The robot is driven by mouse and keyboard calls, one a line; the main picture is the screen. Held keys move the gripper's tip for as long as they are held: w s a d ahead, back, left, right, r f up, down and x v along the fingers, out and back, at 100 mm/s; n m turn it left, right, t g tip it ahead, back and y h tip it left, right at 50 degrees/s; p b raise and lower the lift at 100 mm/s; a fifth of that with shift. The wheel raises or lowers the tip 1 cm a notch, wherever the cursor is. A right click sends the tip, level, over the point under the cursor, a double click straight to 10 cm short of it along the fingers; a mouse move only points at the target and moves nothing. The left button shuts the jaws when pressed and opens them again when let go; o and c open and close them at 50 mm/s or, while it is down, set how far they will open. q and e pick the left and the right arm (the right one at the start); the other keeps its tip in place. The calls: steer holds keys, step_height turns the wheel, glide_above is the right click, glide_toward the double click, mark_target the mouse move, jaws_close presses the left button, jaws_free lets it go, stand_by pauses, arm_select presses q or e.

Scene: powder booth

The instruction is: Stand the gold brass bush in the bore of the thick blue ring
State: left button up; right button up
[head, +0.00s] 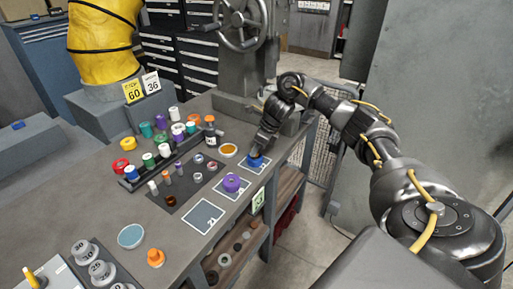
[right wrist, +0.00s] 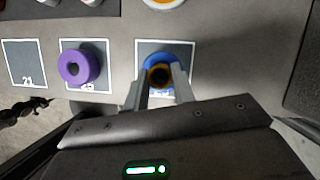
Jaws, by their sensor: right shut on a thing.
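The thick blue ring (head: 256,162) lies on a white-outlined dark square near the bench's front edge. In the right wrist view the blue ring (right wrist: 158,57) shows around and behind a gold brass bush (right wrist: 160,75) with a dark hole. My right gripper (right wrist: 160,83) points down over the ring, its two fingers shut on the bush. The bush lines up with the ring's bore; I cannot tell how deep it sits, as the fingers hide part of both. In the head view my right gripper (head: 258,150) hides the bush. My left gripper is out of view.
A purple ring (head: 231,184) lies on the neighbouring marked square, and the square marked 21 (head: 203,217) is empty. An orange-filled dish (head: 228,150) stands close left of my gripper. Several coloured rings and spools crowd the bench behind. A grey machine column with a handwheel (head: 240,22) rises beyond.

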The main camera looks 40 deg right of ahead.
steer(key=shift+f+b, duration=0.4)
steer(key=shift+f, duration=0.25)
steer(key=o, duration=1.1)
steer(key=shift+c, duration=0.2)
steer(key=p+v, duration=0.2)
steer(key=v, duration=0.9)
